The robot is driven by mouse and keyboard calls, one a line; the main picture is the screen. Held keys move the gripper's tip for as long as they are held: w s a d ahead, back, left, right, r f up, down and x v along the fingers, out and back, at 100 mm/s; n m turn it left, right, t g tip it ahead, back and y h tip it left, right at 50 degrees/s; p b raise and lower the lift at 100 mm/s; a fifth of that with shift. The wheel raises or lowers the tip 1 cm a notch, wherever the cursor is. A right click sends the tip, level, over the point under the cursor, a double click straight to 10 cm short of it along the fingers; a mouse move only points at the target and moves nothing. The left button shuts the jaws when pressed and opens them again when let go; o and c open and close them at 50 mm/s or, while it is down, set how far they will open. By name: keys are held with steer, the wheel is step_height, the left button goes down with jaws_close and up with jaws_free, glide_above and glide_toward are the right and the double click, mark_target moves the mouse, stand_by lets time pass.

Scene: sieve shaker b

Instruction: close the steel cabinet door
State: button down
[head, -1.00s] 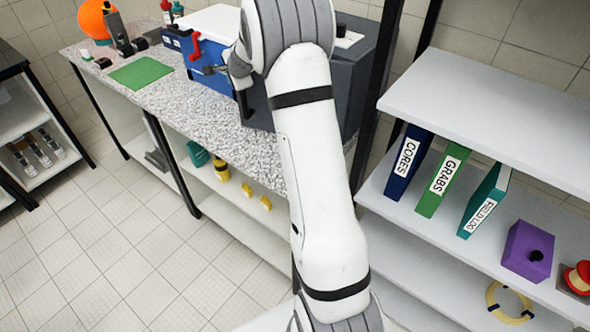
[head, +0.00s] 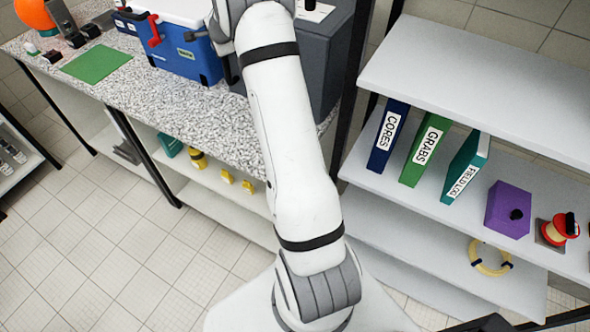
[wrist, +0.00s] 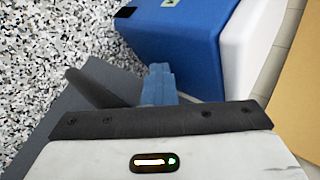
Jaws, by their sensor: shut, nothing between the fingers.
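A dark grey box-shaped cabinet (head: 325,62) stands at the right end of the speckled bench, largely hidden behind my arm in the head view. I cannot make out its door's outline or how far it stands open. In the wrist view a grey panel (wrist: 50,128) with a dark bar (wrist: 92,88) lies to the left of my gripper; they may belong to the door. My gripper (wrist: 158,84) is shut and empty, its blue-grey fingers close to the bar and panel. I cannot tell whether they touch. In the head view the gripper is not clearly visible.
A blue box with a white lid (head: 190,62) stands left of the cabinet, and shows ahead in the wrist view (wrist: 185,50). A green mat (head: 97,63) lies on the bench. Shelves with binders (head: 427,148) and a purple box (head: 508,208) stand right. The tiled floor (head: 100,260) is open.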

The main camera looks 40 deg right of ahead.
steer(key=shift+d, duration=0.25)
